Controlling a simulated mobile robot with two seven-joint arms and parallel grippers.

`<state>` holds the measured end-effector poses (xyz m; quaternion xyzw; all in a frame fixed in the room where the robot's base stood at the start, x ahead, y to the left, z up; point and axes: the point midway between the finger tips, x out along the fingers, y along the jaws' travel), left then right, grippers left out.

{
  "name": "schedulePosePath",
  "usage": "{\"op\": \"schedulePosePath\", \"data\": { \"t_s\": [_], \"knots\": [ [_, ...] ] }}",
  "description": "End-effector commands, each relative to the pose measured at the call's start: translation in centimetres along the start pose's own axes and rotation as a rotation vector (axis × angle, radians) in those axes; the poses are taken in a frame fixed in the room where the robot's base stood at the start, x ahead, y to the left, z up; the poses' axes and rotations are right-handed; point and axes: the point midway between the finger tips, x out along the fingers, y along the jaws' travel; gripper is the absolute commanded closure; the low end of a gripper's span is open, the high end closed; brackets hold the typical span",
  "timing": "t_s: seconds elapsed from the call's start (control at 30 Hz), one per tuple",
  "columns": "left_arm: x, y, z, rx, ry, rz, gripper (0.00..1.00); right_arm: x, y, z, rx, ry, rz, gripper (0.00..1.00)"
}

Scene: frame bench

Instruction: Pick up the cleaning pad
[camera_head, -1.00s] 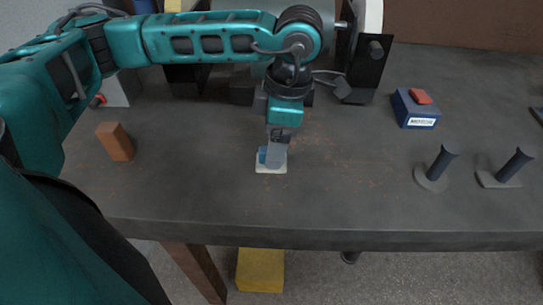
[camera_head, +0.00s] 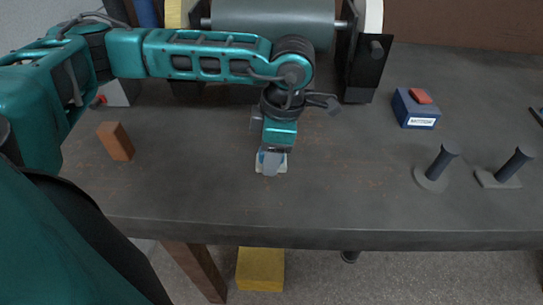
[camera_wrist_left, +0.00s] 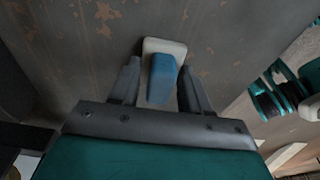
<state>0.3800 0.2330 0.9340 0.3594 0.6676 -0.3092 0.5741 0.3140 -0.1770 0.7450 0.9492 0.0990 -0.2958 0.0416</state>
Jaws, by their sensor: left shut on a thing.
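The cleaning pad (camera_head: 284,168) is a whitish block with a blue grip on top, lying near the front middle of the dark bench. In the left wrist view, its pale base (camera_wrist_left: 165,46) and blue handle (camera_wrist_left: 161,78) show between the two fingers. My left gripper (camera_head: 270,166) points down over the pad and is shut on its blue handle. It hides much of the pad in the head view. The wrist view also shows the left gripper (camera_wrist_left: 160,88). I cannot tell whether the pad touches the bench. My right gripper is not in view.
An orange-brown block (camera_head: 116,141) lies to the left. A blue box with a red top (camera_head: 415,108) and two dark upright pegs (camera_head: 436,167) (camera_head: 510,166) stand to the right. A large roller (camera_head: 275,20) stands behind. Bench space between pad and pegs is clear.

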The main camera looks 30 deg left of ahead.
Motion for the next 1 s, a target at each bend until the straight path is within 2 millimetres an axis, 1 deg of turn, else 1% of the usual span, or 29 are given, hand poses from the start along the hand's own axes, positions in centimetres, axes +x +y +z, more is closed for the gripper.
{"op": "schedulePosePath", "data": {
  "t_s": [0.03, 0.17, 0.43, 0.57, 0.67, 0.77, 0.87, 1.0],
  "knots": [
    [0.0, 0.0, 0.0, 0.0, 0.0, 0.0, 0.72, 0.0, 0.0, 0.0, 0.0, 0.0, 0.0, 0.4],
    [0.0, 0.0, 0.0, 0.0, 0.0, 0.0, 0.84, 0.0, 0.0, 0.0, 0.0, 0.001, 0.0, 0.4],
    [-0.2, 0.0, 0.0, 0.0, -0.001, 0.001, 0.84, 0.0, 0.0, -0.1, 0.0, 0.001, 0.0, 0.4],
    [-0.9, 0.0, -0.1, 0.0, -0.003, 0.001, 0.84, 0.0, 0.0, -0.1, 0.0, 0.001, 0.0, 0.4],
    [-2.1, 0.1, -0.2, -0.001, -0.003, 0.003, 0.84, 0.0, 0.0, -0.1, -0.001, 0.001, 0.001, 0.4],
    [-4.0, 0.1, -0.5, 0.0, -0.005, 0.004, 0.84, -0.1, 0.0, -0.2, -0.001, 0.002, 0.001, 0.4],
    [-6.7, 0.1, -0.9, 0.0, -0.006, 0.006, 0.84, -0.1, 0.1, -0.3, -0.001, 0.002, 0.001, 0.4],
    [-11.0, 0.1, -1.5, 0.0, -0.006, 0.005, 0.84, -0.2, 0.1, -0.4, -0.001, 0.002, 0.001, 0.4]
  ]
}}
